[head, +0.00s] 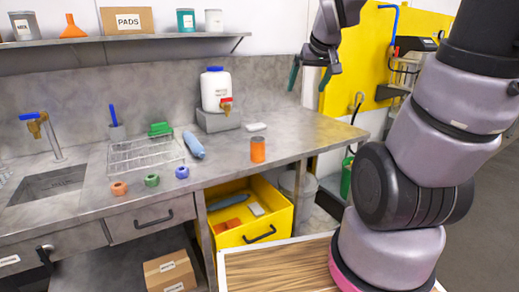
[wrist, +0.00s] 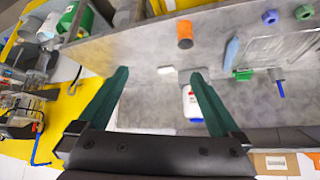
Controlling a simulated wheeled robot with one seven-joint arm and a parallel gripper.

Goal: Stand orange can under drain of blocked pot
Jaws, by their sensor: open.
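The orange can (head: 258,150) stands upright on the grey counter near its front edge. It also shows at the top of the wrist view (wrist: 185,31). My gripper (head: 310,76) is open and empty, raised above the right end of the counter, apart from the can. Its two green fingers are spread wide in the wrist view (wrist: 160,75). Clear vessels with metal fittings (head: 404,72) stand at the yellow panel at the back right, partly hidden by my arm. I cannot tell which vessel is the blocked pot, and no drain is clear.
A white jug (head: 215,90) with a tap sits on a grey block. An open yellow drawer (head: 285,215) juts out below the counter. Counter right of the can is clear.

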